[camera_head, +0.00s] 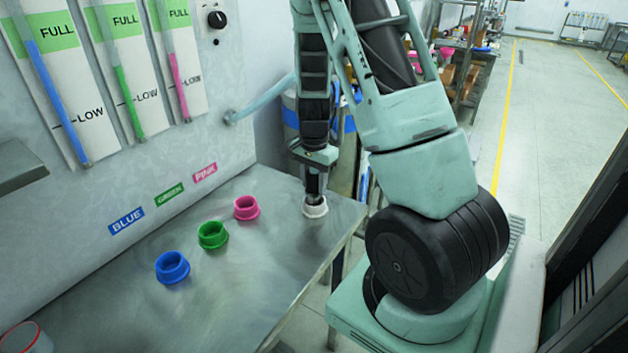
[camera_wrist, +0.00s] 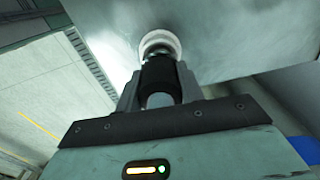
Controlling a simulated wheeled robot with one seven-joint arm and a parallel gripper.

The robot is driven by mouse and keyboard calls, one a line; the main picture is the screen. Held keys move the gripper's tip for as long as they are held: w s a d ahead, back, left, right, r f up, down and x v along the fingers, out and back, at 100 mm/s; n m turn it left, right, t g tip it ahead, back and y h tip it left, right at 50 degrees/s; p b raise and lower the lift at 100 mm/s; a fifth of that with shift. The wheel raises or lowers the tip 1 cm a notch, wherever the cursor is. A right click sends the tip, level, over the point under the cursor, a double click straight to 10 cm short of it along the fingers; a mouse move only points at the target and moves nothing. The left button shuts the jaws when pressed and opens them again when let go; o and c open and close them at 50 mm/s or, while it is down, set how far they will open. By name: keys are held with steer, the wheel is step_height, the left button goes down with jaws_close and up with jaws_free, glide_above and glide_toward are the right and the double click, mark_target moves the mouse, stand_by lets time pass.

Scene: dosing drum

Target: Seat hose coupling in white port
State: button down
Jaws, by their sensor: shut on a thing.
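The white port (camera_head: 315,208) stands on the metal table near its right edge, and its pale ring shows in the wrist view (camera_wrist: 160,37). My gripper (camera_head: 316,178) points down directly above it. The gripper is shut on the dark hose coupling (camera_wrist: 160,80), whose lower end is at the mouth of the white port. I cannot tell how deep the coupling's end sits in the port. The fingers hide part of the coupling in the head view.
Blue (camera_head: 172,267), green (camera_head: 212,235) and pink (camera_head: 246,208) ports stand in a row left of the white one. A pale hose (camera_head: 262,100) runs from the wall behind the arm. The table's right edge (camera_head: 335,255) is close to the white port. The front of the table is mostly clear.

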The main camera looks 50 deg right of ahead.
mark_target(314, 172)
steer(key=shift+f+b, duration=0.55)
steer(key=shift+f, duration=0.3)
steer(key=c, duration=0.8)
jaws_free()
step_height(314, 172, up, 7)
steer(key=p, duration=0.6)
